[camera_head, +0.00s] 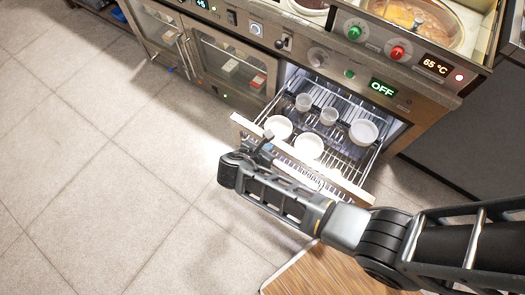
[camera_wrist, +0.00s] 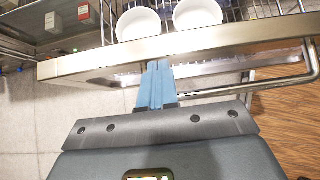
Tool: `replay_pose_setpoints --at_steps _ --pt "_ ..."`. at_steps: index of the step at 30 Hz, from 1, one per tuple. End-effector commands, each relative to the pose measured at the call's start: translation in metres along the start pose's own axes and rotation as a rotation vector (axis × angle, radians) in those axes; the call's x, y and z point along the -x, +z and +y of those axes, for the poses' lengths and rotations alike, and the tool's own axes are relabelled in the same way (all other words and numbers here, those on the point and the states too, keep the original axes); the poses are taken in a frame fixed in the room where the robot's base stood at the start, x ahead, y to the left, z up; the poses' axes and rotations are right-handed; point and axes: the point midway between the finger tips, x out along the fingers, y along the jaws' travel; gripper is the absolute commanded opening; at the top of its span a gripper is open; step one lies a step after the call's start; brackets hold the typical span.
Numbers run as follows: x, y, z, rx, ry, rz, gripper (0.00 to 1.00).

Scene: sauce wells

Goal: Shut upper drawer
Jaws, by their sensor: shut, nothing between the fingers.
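The drawer (camera_head: 345,184) under the counter is pulled out, and its wire rack holds white bowls and grey cups. Its pale front panel also shows in the wrist view (camera_wrist: 215,42), with a metal bar handle (camera_wrist: 280,84) below it. My gripper (camera_wrist: 158,66) is shut and empty, its blue fingertips at the front panel's lower edge; I cannot tell whether they touch. In the head view my gripper (camera_head: 264,148) is at the left part of the drawer front, partly hidden by my own wrist. Only this one open drawer shows there.
Glass-doored cabinets (camera_head: 226,62) stand left of the drawer. The counter above has knobs, an "OFF" display (camera_head: 382,87) and a food well (camera_head: 418,22). Tiled floor (camera_head: 90,180) is clear at left. A wooden board or mat (camera_head: 325,275) lies below my arm.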

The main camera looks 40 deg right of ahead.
Motion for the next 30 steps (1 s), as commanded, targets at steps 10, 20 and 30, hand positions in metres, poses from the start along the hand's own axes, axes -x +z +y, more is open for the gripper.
replay_pose_setpoints --at_steps 10,20,30 --pt "-0.001 0.001 0.0 0.0 0.0 0.0 0.0" --pt "-0.023 0.025 -0.001 -0.003 -0.004 0.0 0.0" --pt "-0.086 0.086 -0.002 -0.007 -0.006 0.0 0.0"
